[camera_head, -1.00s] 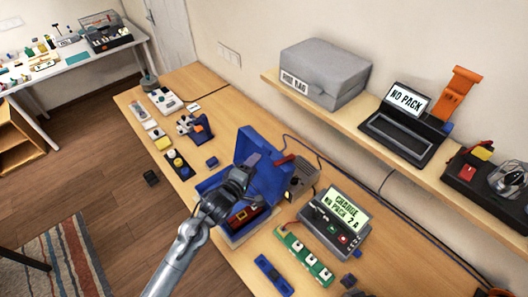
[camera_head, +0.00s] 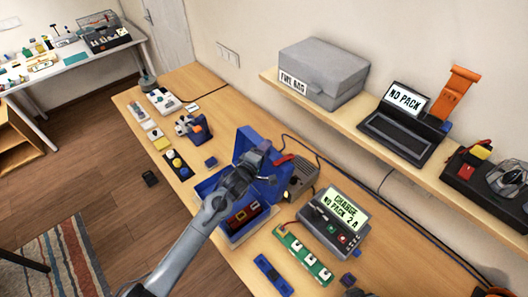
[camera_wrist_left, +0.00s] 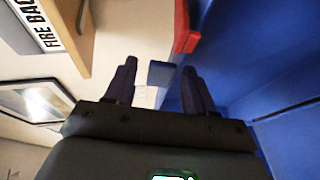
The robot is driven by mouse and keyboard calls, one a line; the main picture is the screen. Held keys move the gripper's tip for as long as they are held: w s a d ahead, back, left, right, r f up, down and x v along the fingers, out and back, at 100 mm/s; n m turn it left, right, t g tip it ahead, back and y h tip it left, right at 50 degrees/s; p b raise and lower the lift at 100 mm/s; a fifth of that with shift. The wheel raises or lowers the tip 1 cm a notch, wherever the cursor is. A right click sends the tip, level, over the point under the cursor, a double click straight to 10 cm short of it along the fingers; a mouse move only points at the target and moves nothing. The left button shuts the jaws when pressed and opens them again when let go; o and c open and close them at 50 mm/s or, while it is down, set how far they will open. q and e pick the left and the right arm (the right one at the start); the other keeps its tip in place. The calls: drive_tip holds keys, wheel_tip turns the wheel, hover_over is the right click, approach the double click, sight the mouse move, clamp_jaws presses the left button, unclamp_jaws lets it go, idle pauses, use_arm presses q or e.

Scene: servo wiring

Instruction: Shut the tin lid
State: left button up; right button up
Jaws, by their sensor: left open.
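The blue tin (camera_head: 205,187) stands on the wooden bench with its lid (camera_head: 246,142) raised at the back. Red and yellow pieces (camera_head: 243,216) show inside it. My left gripper (camera_head: 262,153) is in front of the raised lid, with its arm across the tin. In the left wrist view my left gripper (camera_wrist_left: 160,85) is open with nothing seen between its fingers. The blue lid (camera_wrist_left: 235,50) fills the right side there, close to the right finger; contact cannot be told. A red part (camera_wrist_left: 185,28) shows at its edge. My right gripper is out of view.
A charger (camera_head: 335,225) with a lit screen stands right of the tin, with a green board (camera_head: 303,254) in front. Small parts (camera_head: 177,163) lie left of the tin.

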use_arm(q)
clamp_jaws()
idle(0.4)
drive_tip(key=s+a+n+t+h+b, duration=0.3)
drive_tip(key=s+a+t+b, duration=0.2)
drive_tip(key=a, duration=0.5)
drive_tip(key=shift+s+f+t, duration=0.4)
drive_tip(key=shift+s, duration=0.85)
